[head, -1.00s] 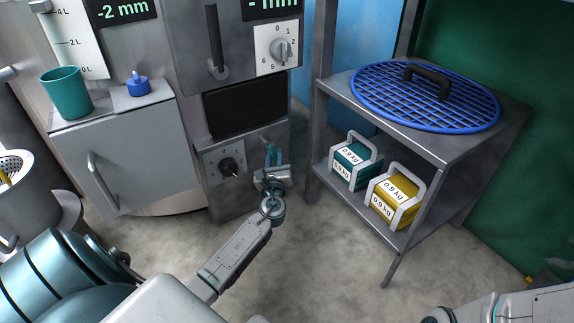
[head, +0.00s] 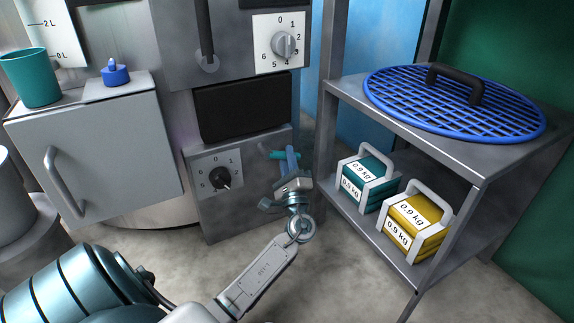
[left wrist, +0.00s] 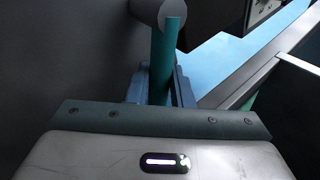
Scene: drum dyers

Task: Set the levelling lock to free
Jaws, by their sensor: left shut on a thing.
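A teal bar (left wrist: 165,55) with a grey round end (left wrist: 161,12) stands out at the lower right of the grey machine front. I take it for the levelling lock's handle; no label on it is readable. My left gripper (head: 291,162) is at this bar, and the bar's teal end (head: 278,155) shows beside the blue fingers in the head view. In the left wrist view my left gripper (left wrist: 160,85) is shut on the bar, which runs up between its fingers. The bar's lower part is hidden by the gripper. My right gripper is out of view.
A black dial (head: 220,178) is left of my gripper, and a grey dial (head: 285,44) is above. A shelf stand (head: 345,90) is close on the right, with a blue grate (head: 455,105) and teal (head: 368,185) and yellow (head: 415,228) weights.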

